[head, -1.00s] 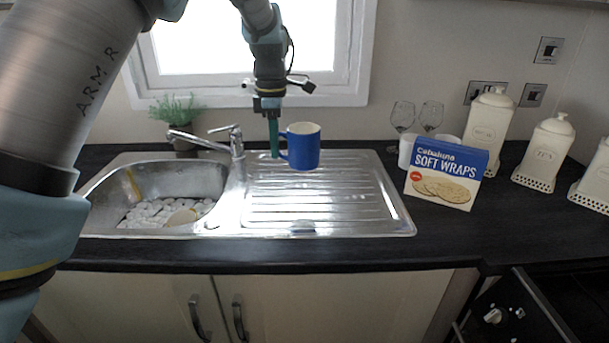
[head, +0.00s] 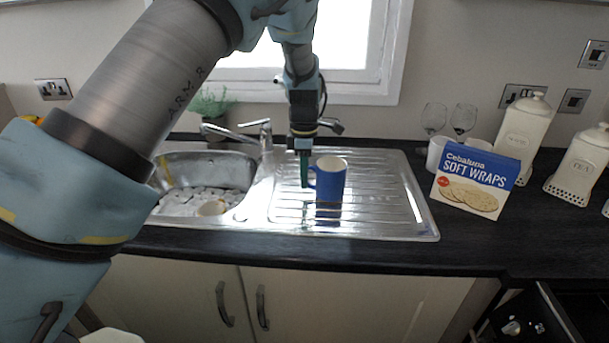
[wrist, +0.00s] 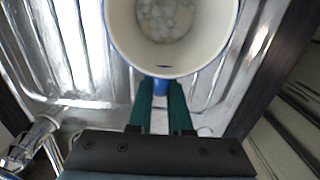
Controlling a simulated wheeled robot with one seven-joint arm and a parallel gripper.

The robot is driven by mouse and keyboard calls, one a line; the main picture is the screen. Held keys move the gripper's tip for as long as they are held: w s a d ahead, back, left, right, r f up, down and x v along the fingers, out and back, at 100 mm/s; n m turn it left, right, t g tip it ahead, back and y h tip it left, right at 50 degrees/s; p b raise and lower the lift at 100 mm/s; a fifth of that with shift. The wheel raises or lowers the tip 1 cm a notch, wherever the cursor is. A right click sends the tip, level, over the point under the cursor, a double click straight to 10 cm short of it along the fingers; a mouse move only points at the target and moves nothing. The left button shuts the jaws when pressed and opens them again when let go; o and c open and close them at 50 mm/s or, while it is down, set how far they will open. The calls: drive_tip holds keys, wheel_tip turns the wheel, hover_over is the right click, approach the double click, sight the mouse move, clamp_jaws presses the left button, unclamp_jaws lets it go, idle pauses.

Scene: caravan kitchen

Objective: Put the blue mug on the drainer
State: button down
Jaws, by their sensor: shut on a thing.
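The blue mug (head: 331,181) has a pale inside and is upright over the ribbed steel drainer (head: 400,205), right of the sink bowl. My gripper (head: 304,172) points down at the mug's left side and is shut on its handle. In the wrist view the green fingers of my gripper (wrist: 161,100) close on the handle, and the mug (wrist: 172,35) shows from above with a whitish patch inside. I cannot tell whether the mug's base touches the drainer or hangs just above it.
The tap (head: 262,135) stands left of my gripper. The sink bowl (head: 240,170) holds pale stones and a round object. Right of the drainer are a Soft Wraps box (head: 474,183), glasses (head: 434,118), a white cup (head: 436,153) and cream canisters (head: 524,130).

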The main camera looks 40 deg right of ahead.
drive_tip(key=c, duration=0.8)
unclamp_jaws()
drive_tip(key=shift+f, duration=0.1)
drive_tip(key=shift+c, duration=0.2)
wheel_tip(320, 180, up, 12)
drive_tip(key=b, duration=0.3)
